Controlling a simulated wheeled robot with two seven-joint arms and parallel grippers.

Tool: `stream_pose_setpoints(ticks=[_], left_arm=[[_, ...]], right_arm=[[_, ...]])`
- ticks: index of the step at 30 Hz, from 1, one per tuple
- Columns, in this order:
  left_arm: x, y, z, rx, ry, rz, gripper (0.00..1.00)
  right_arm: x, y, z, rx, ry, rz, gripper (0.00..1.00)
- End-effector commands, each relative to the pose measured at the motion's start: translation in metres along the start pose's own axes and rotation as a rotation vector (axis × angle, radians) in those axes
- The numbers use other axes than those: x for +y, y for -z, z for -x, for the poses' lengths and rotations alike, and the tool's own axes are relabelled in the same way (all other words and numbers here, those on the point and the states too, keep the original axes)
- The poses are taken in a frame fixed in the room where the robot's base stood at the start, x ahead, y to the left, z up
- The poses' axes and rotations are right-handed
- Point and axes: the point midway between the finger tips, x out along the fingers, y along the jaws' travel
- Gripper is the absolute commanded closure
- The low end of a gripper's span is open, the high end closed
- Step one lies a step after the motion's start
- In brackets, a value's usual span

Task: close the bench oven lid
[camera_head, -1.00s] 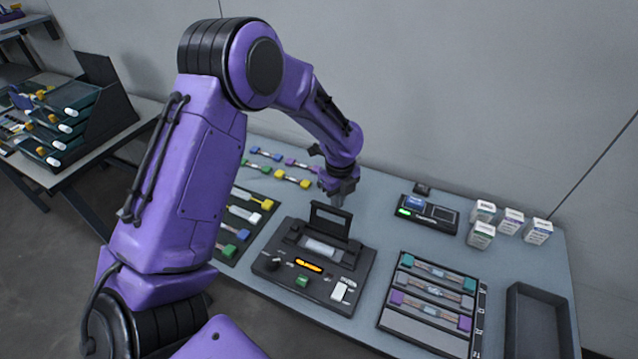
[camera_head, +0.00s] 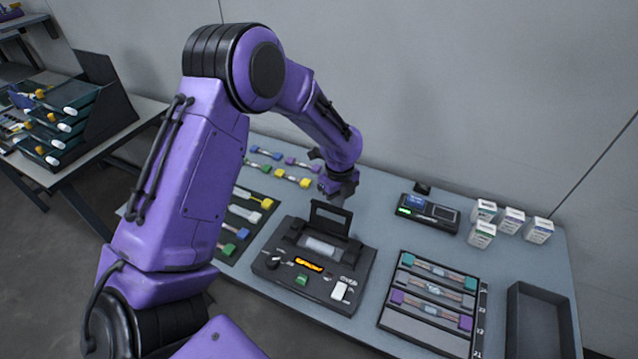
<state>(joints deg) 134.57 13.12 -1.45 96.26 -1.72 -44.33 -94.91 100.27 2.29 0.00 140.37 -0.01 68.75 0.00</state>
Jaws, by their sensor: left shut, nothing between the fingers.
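The bench oven (camera_head: 312,287) is a dark box on the table with an orange lit display, a green button, a white switch and a knob. Its black framed lid (camera_head: 330,216) stands raised at the back edge of the oven. A pale cylinder lies in the oven's recess. My left gripper (camera_head: 337,197) is shut and empty, pointing down just behind the top of the raised lid. I cannot tell whether its fingertips touch the lid. My right gripper is out of view.
Splice trays with coloured connectors lie left (camera_head: 250,212) and right (camera_head: 432,298) of the oven. A small device with a lit screen (camera_head: 428,213) and several white boxes (camera_head: 511,222) stand at the back right. An empty dark bin (camera_head: 536,325) is at the far right.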

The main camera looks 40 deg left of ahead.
Motion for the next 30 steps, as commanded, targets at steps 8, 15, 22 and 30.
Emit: stream_pose_setpoints(ticks=[8,15,22,30], left_arm=[[0.006,0.004,0.001,0.001,-0.002,0.000,1.00],[0.018,0.011,-0.001,0.005,-0.010,-0.002,1.00],[0.029,0.017,-0.003,0.007,-0.014,-0.003,1.00],[0.038,0.022,-0.003,0.005,-0.011,-0.001,1.00]], right_arm=[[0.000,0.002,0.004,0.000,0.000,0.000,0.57],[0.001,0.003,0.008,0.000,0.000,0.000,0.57],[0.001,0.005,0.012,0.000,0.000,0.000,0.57],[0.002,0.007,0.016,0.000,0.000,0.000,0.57]])
